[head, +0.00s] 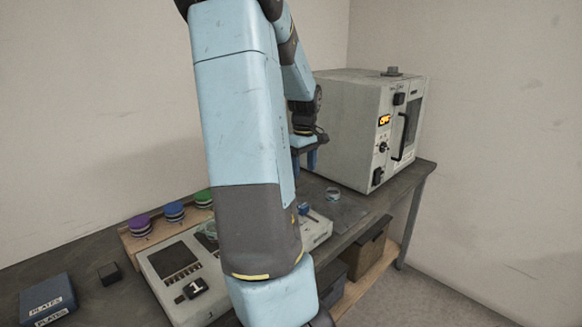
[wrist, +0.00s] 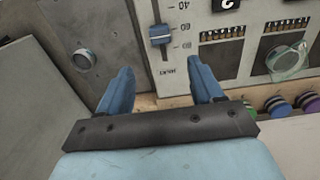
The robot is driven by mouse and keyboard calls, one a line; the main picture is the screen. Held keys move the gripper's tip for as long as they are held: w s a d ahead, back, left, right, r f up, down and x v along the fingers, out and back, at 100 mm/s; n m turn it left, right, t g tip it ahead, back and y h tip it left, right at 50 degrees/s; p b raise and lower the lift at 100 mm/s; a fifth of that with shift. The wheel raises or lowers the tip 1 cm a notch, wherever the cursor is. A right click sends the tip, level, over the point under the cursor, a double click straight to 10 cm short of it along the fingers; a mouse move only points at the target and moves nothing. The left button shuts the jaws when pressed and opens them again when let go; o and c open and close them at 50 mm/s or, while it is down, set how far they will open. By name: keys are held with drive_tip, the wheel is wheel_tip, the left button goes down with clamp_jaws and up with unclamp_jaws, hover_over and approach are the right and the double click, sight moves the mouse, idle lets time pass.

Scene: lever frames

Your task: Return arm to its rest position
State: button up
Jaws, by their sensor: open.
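My arm (head: 240,120) rises across the middle of the head view and hides part of the bench. My gripper (head: 305,159) hangs beyond it, above the bench and in front of the white oven-like box. In the wrist view my gripper (wrist: 160,82) has its two blue fingers spread apart with nothing between them. The blue slider knob (wrist: 160,35) of the control panel (wrist: 188,62) shows beyond the fingers, with a visible gap around it in the picture. The same knob shows in the head view (head: 304,208).
The white box (head: 345,125) stands at the back right of the bench. A small round dish (head: 333,194) lies on a dark plate before it. Purple (head: 140,224), blue (head: 174,211) and green (head: 204,198) discs stand at the back left. A blue box (head: 47,297) sits front left.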

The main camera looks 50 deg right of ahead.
idle(0.3)
drive_tip(key=w+a+r+t, duration=0.15)
drive_tip(key=a+r, duration=0.25)
drive_tip(key=a, duration=0.7)
drive_tip(key=w+a+r+t, duration=0.15)
drive_tip(key=a+r, duration=0.35)
drive_tip(key=a, duration=0.7)
drive_tip(key=s+a+r+t, duration=0.1)
drive_tip(key=s+a, duration=0.2)
drive_tip(key=a, duration=0.3)
drive_tip(key=s+a+r, duration=0.1)
drive_tip(key=s+a, duration=0.2)
drive_tip(key=a, duration=0.3)
drive_tip(key=s+a+r+n+t, duration=0.1)
drive_tip(key=s+a, duration=0.2)
drive_tip(key=a, duration=0.4)
drive_tip(key=shift+s+r+t, duration=0.2)
drive_tip(key=shift+r+t, duration=0.1)
drive_tip(key=shift+r, duration=0.05)
drive_tip(key=shift+a, duration=0.1)
